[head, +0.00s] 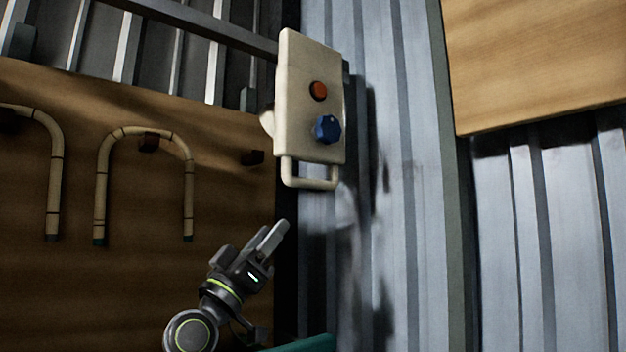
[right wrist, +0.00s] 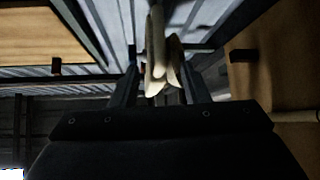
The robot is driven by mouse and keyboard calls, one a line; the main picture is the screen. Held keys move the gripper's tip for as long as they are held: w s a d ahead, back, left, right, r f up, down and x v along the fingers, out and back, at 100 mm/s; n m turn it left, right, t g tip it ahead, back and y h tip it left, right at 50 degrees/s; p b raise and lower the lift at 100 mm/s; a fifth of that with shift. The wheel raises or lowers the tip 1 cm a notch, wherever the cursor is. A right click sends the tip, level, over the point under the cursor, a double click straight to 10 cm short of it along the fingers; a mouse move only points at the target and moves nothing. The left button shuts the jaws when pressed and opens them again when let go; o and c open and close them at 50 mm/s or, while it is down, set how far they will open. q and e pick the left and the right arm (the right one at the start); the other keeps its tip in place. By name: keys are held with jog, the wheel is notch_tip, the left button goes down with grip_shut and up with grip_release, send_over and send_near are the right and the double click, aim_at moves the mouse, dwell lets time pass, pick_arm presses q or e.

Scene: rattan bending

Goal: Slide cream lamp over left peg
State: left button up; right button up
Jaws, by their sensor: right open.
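No thing in view is clearly a lamp. A cream panel (head: 300,150) with a red button (head: 318,91), a blue knob (head: 328,129) and a loop handle (head: 309,184) stands out by the corrugated wall. My right gripper (head: 274,236) is open just below it, pointing up and to the right, apart from the handle. In the right wrist view, a cream shape (right wrist: 157,65) shows between the open fingers; whether it lies between or beyond them I cannot tell. Dark pegs stick out of the wooden board: a left one (head: 9,119), a middle one (head: 148,144) and a right one (head: 252,157).
Two bent rattan canes hang on the wooden board (head: 120,270): one at the left edge (head: 54,180) and one on the middle peg (head: 101,190). The right peg is bare. Another wooden board (head: 540,60) is at upper right. The space before the corrugated wall (head: 415,230) is clear.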

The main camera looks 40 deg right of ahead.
aim_at(307, 185)
jog(key=p+x, duration=0.7)
jog(key=x, duration=0.7)
jog(key=shift+s+a+r, duration=0.1)
jog(key=shift+d+r+p, duration=0.2)
jog(key=shift+d+p, duration=0.15)
jog(key=shift+d, duration=0.05)
pick_arm(q)
notch_tip(307, 185, up, 8)
jog(key=shift+s+r, duration=0.15)
jog(key=shift+r, duration=0.05)
jog(key=shift+a, duration=0.15)
pick_arm(e)
jog(key=shift+c, duration=0.4)
grip_shut()
